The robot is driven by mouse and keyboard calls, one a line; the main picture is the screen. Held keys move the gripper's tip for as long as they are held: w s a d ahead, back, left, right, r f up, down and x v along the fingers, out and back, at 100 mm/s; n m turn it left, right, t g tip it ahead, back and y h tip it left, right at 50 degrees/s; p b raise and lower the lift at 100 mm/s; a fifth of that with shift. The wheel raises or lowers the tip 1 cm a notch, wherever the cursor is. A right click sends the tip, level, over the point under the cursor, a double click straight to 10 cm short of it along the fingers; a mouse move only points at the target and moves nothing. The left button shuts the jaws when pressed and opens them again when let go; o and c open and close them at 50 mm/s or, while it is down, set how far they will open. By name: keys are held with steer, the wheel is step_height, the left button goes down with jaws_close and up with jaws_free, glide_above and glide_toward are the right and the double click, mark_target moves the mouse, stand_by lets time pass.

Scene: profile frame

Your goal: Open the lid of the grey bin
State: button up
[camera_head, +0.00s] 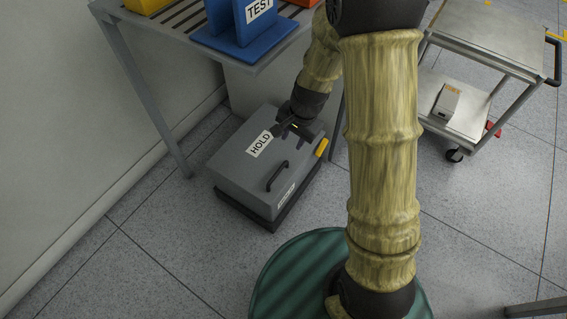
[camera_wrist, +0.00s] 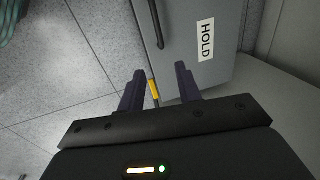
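The grey bin (camera_head: 245,178) stands on the floor beside the table, its lid (camera_head: 235,155) down. The lid carries a white HOLD label (camera_head: 259,144) and a black bar handle (camera_head: 277,176). The handle (camera_wrist: 157,22) and the label (camera_wrist: 206,40) also show in the wrist view. A yellow tab (camera_head: 321,147) sits at the bin's right edge. My gripper (camera_head: 290,127) is over the far right part of the lid. In the wrist view my gripper (camera_wrist: 161,84) is open and empty, with the yellow tab (camera_wrist: 153,90) in line between its fingers. I cannot tell whether the fingers touch the bin.
A metal table (camera_head: 170,28) with blue and yellow holders stands behind the bin, one leg (camera_head: 150,98) at its left. A steel cart (camera_head: 490,40) stands at the right. The floor in front and left of the bin is clear.

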mark_target(283, 165)
steer(key=f+b, duration=0.3)
steer(key=f, duration=0.2)
steer(key=w+a+f+b, duration=0.1)
steer(key=f+b, duration=0.1)
steer(key=f, duration=0.3)
steer(key=w+a+f+b, duration=0.1)
steer(key=f+b, duration=0.2)
steer(key=f, duration=0.2)
steer(key=shift+a+f+b, duration=0.2)
steer(key=shift+f+b, duration=0.1)
steer(key=shift+f, duration=0.05)
jaws_close()
